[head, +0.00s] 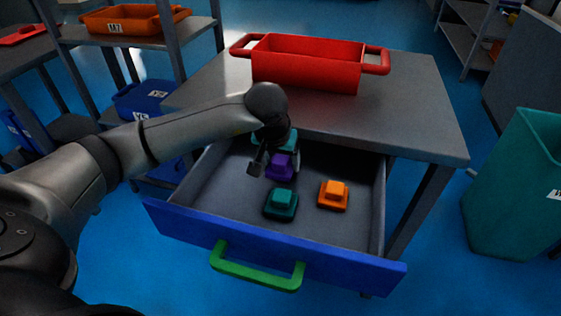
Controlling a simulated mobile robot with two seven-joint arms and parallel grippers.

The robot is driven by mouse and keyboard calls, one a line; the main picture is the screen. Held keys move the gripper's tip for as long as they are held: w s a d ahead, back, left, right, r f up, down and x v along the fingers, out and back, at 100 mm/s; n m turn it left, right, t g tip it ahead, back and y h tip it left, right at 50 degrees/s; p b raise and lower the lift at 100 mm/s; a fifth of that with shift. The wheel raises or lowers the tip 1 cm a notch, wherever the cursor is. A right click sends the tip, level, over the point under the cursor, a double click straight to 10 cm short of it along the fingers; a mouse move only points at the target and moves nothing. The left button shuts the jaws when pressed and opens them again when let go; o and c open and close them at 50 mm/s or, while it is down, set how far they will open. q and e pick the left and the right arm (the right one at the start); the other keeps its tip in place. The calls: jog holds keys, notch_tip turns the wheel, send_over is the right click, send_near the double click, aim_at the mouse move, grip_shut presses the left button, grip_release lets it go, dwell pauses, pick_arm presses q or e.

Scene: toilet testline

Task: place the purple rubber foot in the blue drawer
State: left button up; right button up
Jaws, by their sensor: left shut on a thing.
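The blue drawer (285,251) is pulled open under the grey table and has a green handle. My left gripper (267,166) reaches over the drawer from the left and is shut on the purple rubber foot (283,166). The purple foot is over or inside the back left part of the drawer. I cannot tell whether it touches the drawer floor. A teal foot (281,203) and an orange foot (333,195) lie on the drawer floor in front of it. Another teal piece shows partly behind the gripper. My right gripper is not in view.
A red bin (306,63) with side handles stands on the table (420,110) above the drawer. Shelves at left hold an orange tray (135,19) and a blue bin (152,101). A green bin (515,190) stands at right. The drawer's front right floor is clear.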

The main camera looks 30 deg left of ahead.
pick_arm(q)
jog(key=shift+f, duration=0.1)
jog(key=o, duration=1.4)
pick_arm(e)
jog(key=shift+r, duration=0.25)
pick_arm(q)
jog(key=shift+r, duration=0.2)
jog(key=shift+p+v, duration=2.45)
jog(key=shift+v, duration=3.5)
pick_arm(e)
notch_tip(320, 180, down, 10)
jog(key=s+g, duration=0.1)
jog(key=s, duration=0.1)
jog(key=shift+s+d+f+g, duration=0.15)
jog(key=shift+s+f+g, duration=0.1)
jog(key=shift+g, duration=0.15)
pick_arm(q)
jog(key=shift+s, duration=0.1)
